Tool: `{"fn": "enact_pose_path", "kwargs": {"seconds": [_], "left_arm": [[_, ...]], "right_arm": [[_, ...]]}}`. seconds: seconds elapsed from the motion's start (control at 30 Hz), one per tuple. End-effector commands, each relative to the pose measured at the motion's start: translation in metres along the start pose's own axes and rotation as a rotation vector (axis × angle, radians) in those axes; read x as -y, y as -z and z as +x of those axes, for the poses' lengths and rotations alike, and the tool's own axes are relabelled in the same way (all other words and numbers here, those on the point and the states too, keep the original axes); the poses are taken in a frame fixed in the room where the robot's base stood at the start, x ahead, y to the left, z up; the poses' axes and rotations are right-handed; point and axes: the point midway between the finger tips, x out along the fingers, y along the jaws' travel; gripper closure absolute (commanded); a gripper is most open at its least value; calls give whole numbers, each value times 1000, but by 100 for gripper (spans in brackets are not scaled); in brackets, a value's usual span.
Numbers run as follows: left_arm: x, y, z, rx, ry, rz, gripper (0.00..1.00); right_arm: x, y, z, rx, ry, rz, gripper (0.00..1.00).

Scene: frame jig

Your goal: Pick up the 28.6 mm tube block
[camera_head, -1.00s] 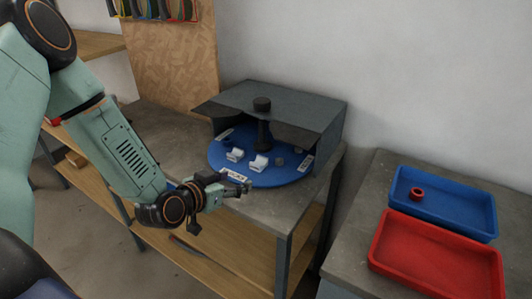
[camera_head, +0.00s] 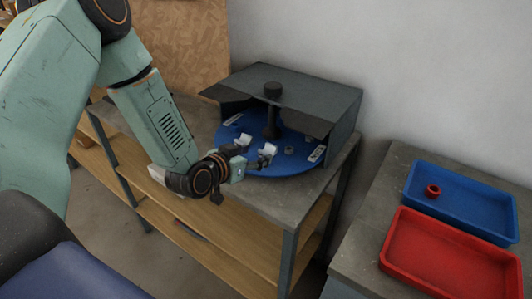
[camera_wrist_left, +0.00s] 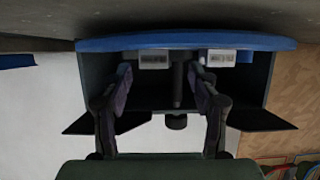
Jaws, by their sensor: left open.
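Two white blocks, one on the left (camera_head: 242,140) and one on the right (camera_head: 268,150), stand on the blue round table (camera_head: 285,168). I cannot tell which is the 28.6 mm tube block. In the left wrist view the picture is upside down; one white block (camera_wrist_left: 154,60) shows between the fingers and another (camera_wrist_left: 222,55) beyond the right finger. My left gripper (camera_head: 254,160) is open and empty at the front edge of the round table, close to the blocks; its spread fingers show in the wrist view (camera_wrist_left: 160,78). My right gripper is out of view.
A dark grey hood (camera_head: 300,92) covers the back of the round table. A black post (camera_head: 271,120) rises at its middle. Small grey pieces (camera_head: 289,150) lie right of the blocks. A blue tray (camera_head: 470,212) holding a red ring (camera_head: 433,190) and a red tray (camera_head: 450,255) stand at right.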

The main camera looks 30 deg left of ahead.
Motion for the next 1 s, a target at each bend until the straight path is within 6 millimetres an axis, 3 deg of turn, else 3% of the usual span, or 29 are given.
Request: {"fn": "enact_pose_path", "kwargs": {"seconds": [0.2,0.5,1.0], "left_arm": [[-2,1,27,0,-2,3,40],[-1,2,33,0,-1,0,40],[-1,2,32,0,-1,0,81]], "right_arm": [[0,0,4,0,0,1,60],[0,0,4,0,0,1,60],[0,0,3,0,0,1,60]]}}
